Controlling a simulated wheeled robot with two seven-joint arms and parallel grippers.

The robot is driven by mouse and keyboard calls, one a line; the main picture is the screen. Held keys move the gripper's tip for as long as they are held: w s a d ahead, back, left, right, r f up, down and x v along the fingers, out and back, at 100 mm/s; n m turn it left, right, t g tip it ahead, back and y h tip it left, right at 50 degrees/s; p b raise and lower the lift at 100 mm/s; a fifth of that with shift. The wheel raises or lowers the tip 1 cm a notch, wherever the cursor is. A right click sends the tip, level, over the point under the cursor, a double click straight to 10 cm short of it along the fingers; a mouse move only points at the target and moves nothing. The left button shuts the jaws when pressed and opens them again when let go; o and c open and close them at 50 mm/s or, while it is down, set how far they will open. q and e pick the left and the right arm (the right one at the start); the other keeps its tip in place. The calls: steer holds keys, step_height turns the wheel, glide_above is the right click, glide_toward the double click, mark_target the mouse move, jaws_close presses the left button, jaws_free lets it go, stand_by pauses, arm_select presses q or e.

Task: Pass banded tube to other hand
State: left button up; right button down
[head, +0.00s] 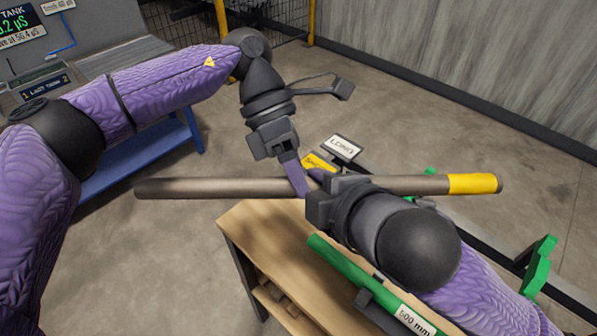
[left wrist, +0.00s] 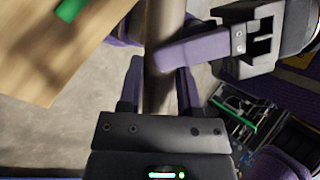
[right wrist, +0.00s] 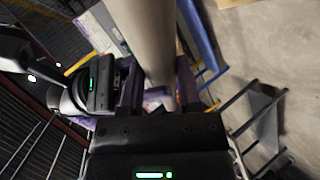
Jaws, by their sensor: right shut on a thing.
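The banded tube (head: 215,188) is long and grey-brown, with a yellow band (head: 472,184) near its right end. It is held about level in the air above the wooden bench. My right gripper (head: 318,188) is shut on the tube near its middle. My left gripper (head: 296,176) reaches down to the tube just left of the right one. In the left wrist view the tube (left wrist: 158,95) runs between the left gripper's two fingers (left wrist: 158,88), close to both; whether they press on it is unclear. A purple finger of the right gripper crosses the tube there.
The wooden bench (head: 262,240) stands below, with a green tube (head: 345,262) marked 500 mm on it. A LONG sign (head: 342,148) and green supports (head: 540,268) are beyond. A blue-framed table (head: 150,155) is at left. My two grippers are very close together.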

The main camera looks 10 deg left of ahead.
arm_select(q)
jaws_close()
